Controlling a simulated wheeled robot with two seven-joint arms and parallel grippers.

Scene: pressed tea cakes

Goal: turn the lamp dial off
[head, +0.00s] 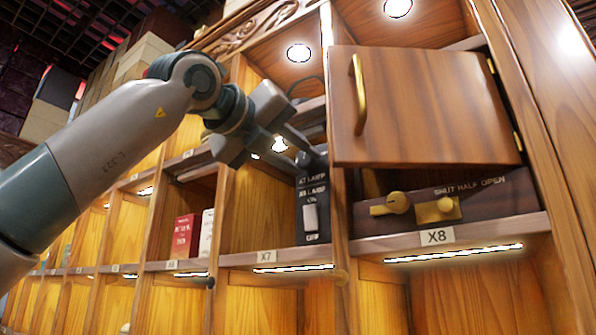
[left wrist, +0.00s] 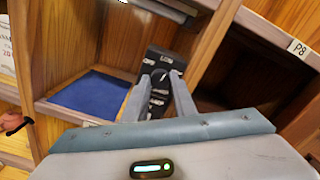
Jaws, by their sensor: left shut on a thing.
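The black lamp panel (head: 314,237) stands upright at the right side of the X7 compartment, with lamp lettering and a pale switch (head: 310,217) between ON and OFF marks. My left gripper (head: 302,157) reaches in from the upper left to the top of this panel. In the left wrist view, its two grey fingers (left wrist: 160,80) stand on either side of a dark dial (left wrist: 159,91) on the panel's face. The gripper is shut on the dial. My right gripper is out of view.
A wooden door (head: 425,110) with a brass handle (head: 358,95) is at the upper right. Below it a dark panel (head: 490,200) marked SHUT HALF OPEN carries brass parts. Red and white boxes (head: 185,236) stand in the compartment left of X7. A blue mat (left wrist: 92,97) lies beside the panel.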

